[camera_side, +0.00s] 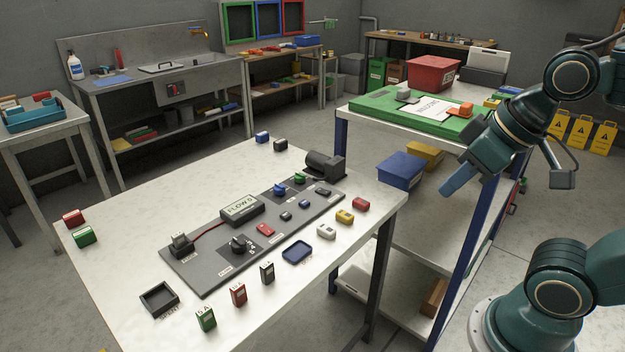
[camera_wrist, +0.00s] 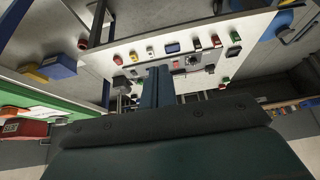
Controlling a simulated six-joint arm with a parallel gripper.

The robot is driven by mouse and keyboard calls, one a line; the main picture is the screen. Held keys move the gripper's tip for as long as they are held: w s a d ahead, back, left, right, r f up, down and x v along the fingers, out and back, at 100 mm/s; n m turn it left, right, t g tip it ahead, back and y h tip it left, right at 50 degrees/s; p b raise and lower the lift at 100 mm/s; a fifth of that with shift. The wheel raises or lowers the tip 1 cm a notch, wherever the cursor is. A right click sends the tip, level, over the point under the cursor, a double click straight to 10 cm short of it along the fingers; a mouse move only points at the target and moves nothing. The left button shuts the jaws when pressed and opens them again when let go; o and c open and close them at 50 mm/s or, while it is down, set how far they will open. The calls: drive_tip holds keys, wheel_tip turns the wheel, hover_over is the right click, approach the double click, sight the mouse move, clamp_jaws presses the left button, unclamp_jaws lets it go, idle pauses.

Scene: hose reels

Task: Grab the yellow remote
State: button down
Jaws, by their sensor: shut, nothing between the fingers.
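The yellow remote (camera_side: 344,216) is a small block lying on the white table near its right edge, between a red one (camera_side: 360,204) and a white one (camera_side: 326,231). It also shows small in the wrist view (camera_wrist: 133,56), left of the finger ends. My gripper (camera_side: 446,190) is shut and empty. It is raised in the air to the right of the table, well apart from the remote. In the wrist view my shut fingers (camera_wrist: 158,72) point toward the table.
A dark panel (camera_side: 215,268) with a display box, knobs and small blocks lies mid-table. A blue tray (camera_side: 297,251) and several coloured blocks line the front. A shelf cart with a blue post (camera_side: 467,245) stands to the right, holding a green board and red bin (camera_side: 433,73).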

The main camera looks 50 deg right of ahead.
drive_tip(key=c, duration=0.6)
unclamp_jaws()
drive_tip(key=shift+c, duration=0.2)
